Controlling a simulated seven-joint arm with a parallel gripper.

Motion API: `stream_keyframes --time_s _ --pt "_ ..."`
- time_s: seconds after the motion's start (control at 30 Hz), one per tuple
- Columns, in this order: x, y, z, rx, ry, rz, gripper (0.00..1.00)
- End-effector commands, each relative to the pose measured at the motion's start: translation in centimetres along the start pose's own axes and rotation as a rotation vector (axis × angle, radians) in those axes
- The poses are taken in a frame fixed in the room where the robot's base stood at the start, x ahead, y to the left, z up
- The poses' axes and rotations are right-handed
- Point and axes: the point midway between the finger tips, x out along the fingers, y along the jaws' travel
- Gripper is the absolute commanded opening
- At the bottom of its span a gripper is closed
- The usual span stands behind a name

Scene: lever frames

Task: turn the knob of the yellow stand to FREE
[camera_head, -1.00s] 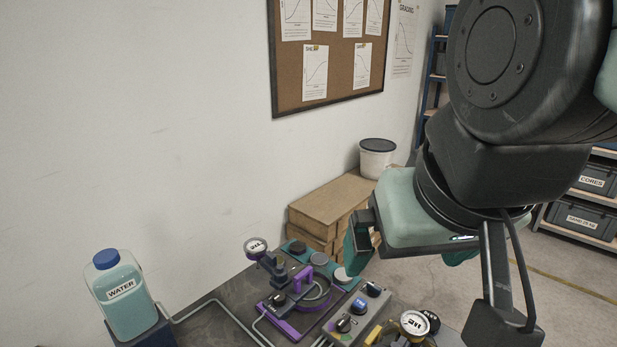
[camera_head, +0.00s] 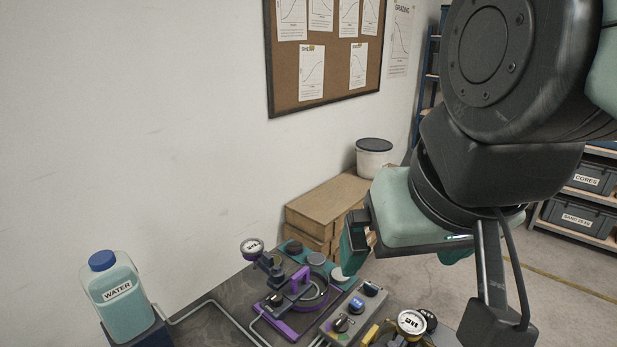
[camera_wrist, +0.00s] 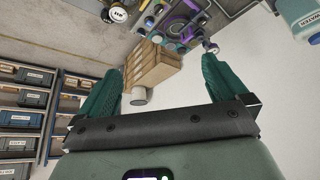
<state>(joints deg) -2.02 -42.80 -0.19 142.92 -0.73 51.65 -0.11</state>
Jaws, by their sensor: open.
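The yellow stand (camera_head: 371,334) shows only in part at the bottom edge of the head view, with a round white-faced gauge (camera_head: 411,322) above it. A black round part with white marks (camera_head: 429,318) sits behind the gauge; I cannot tell whether it is the knob, and no FREE mark is readable. My gripper (camera_head: 404,256) hangs above and behind the bench, pointing down, with its green fingers spread and nothing between them. In the wrist view my gripper (camera_wrist: 161,64) is also open and empty, and the gauge shows at the top edge (camera_wrist: 118,14).
A purple-framed stand (camera_head: 283,325) with its own gauge (camera_head: 252,247) and a grey box with several knobs (camera_head: 344,325) stand left of the yellow stand. A water bottle (camera_head: 121,298) is at left. Cardboard boxes (camera_head: 326,205) and a white bucket (camera_head: 374,157) stand behind.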

Motion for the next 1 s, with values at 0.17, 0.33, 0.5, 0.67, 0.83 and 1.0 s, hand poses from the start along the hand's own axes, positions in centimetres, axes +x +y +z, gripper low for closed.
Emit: stream_keyframes --time_s 0.17,0.33,0.5,0.67,0.83,1.0 --pt "0.0 0.0 0.0 0.0 0.0 0.0 1.0" --pt "0.6 0.0 -0.2 0.013 -0.015 0.006 0.79" --pt "4.4 0.1 -1.2 0.097 -0.101 0.044 0.56" --pt "10.6 0.4 -1.2 0.25 -0.218 0.088 0.56" --pt "17.2 0.4 0.4 0.417 -0.337 0.122 0.56" --pt "22.0 0.0 2.7 0.555 -0.429 0.141 0.56"
